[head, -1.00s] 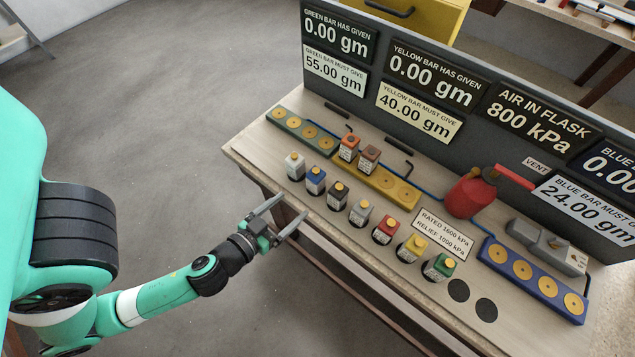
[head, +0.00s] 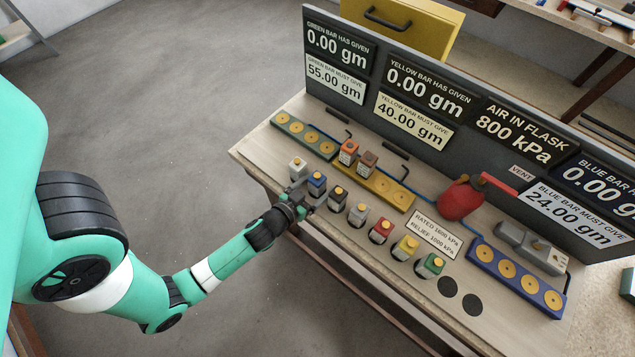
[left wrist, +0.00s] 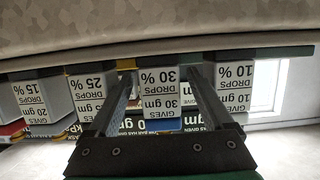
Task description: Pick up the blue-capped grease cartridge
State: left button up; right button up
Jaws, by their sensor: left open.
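My left gripper (head: 307,195) is open at the bench's front edge, directly in front of the blue-capped cartridge. In the left wrist view, which is upside down, a cartridge labelled 30 gm, 30 % (left wrist: 160,92) with a bluish cap shows between the open fingers (left wrist: 160,90). I cannot tell whether the fingers touch it. My right gripper is out of view.
Neighbouring cartridges stand close on both sides. Behind the row are a green bar (head: 303,135), a yellow bar (head: 380,189) bearing two orange-brown cartridges, a red flask (head: 459,201) and a blue bar (head: 515,278). A dark panel with readouts rises at the back.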

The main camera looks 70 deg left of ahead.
pick_arm(q)
grip_shut()
dwell(0.4)
notch_tip(320, 180, up, 10)
jog(key=p, duration=0.5)
jog(key=shift+f+p, duration=0.25)
jog(key=shift+p, duration=0.15)
jog(key=shift+r, duration=0.25)
